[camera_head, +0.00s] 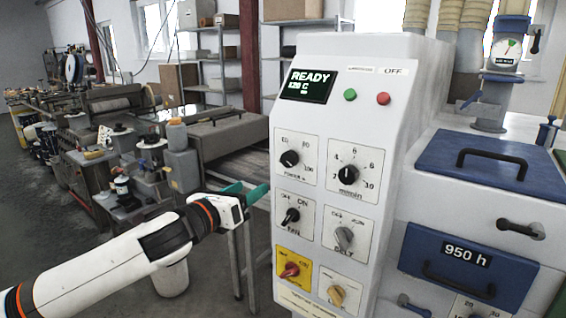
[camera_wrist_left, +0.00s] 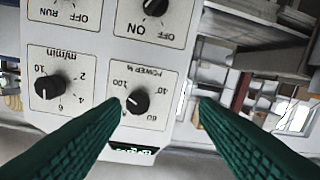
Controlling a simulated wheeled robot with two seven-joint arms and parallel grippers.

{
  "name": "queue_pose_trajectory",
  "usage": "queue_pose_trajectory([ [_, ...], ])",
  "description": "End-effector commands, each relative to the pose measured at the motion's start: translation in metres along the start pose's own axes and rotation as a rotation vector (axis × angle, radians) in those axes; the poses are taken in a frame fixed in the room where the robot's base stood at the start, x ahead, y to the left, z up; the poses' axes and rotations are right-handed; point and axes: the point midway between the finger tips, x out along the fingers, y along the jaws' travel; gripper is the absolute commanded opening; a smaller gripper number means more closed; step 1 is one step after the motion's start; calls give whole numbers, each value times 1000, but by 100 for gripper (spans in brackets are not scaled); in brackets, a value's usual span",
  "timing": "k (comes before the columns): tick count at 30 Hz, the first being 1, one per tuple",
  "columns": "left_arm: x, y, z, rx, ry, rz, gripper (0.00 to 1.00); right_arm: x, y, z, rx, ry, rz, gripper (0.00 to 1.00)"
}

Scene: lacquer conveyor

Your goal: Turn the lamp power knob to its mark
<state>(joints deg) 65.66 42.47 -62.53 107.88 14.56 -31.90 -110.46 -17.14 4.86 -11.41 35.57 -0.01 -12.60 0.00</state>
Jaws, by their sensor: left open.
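The lamp power knob (camera_head: 289,158) is a black knob on a white plate at the upper left of the machine's control panel. In the left wrist view the picture is upside down, and the knob (camera_wrist_left: 137,102) sits beside the words "POWER %" and a number scale. Its exact pointer setting is too small to tell. My left gripper (camera_head: 246,191) has green fingers. It is open and empty, left of the panel and a little below the knob. In the wrist view its fingers (camera_wrist_left: 160,103) reach in either side of the knob, apart from it.
The m/min knob (camera_head: 348,174) is right of the power knob; the fan knob (camera_head: 291,216) is below. The display (camera_head: 307,86) reads "READY". A conveyor (camera_head: 235,165) lies behind my left gripper.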

Motion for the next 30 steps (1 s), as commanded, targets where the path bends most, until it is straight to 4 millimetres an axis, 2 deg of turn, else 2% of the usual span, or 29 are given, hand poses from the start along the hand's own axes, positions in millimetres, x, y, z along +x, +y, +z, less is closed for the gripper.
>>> queue_pose_trajectory([
  [1,-9,12,-15,96,11,20,55,-1,-2,0,-1,1,-2,0],
  [3,-16,24,-24,187,17,37,55,-1,-4,-1,-2,2,-5,0],
  [8,-17,33,-32,259,22,50,55,-4,-5,-1,-3,2,-6,0],
  [11,-4,34,-32,258,21,50,55,-7,-3,0,-2,2,-3,0],
  [17,36,36,-34,255,21,50,55,-17,10,3,4,-2,13,0],
  [22,69,38,-34,254,22,51,55,-24,11,4,4,-2,14,0],
  [30,96,38,-33,255,22,50,55,-29,5,3,1,0,7,0],
])
